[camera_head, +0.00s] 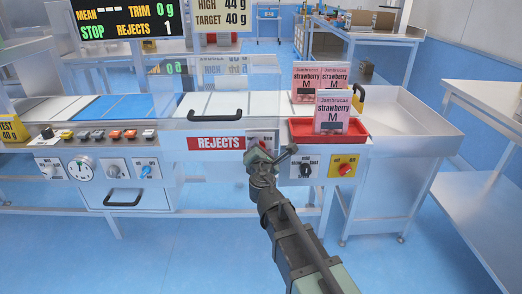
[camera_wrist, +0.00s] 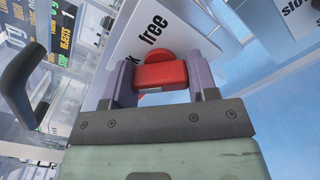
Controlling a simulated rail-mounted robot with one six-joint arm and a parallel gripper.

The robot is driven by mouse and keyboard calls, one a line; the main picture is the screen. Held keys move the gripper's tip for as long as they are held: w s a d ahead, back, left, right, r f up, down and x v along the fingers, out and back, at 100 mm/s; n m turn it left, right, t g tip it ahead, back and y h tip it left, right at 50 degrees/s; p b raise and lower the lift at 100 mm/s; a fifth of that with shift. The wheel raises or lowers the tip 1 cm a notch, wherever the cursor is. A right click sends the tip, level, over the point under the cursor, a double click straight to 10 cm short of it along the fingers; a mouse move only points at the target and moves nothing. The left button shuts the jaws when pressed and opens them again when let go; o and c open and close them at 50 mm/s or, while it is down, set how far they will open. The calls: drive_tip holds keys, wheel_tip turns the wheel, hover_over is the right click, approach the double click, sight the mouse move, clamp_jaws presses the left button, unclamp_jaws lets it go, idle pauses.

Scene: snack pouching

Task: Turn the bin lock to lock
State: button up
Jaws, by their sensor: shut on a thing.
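The bin lock is a red knob (camera_wrist: 161,74) on a white label plate (camera_wrist: 128,33) in the wrist view. The word "free" reads on the plate, and a second word beside the knob is mostly hidden, with only a "k" showing. My gripper (camera_wrist: 162,82) has one finger on each side of the knob and is shut on it. In the head view my gripper (camera_head: 262,160) is at the front panel, just right of the red REJECTS sign (camera_head: 216,143). There it covers most of the lock, and the top of its plate (camera_head: 262,135) shows above.
A black handle (camera_head: 215,114) sticks out left of the lock. A selector switch (camera_head: 305,169) and a yellow plate with a red button (camera_head: 344,168) are to the right. A red tray (camera_head: 300,131) with pink strawberry packs (camera_head: 331,112) stands above them. The floor in front is clear.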

idle(0.4)
drive_tip(key=o, duration=0.9)
drive_tip(key=shift+s, duration=0.1)
drive_tip(key=s, duration=1)
drive_tip(key=shift+s+d, duration=0.35)
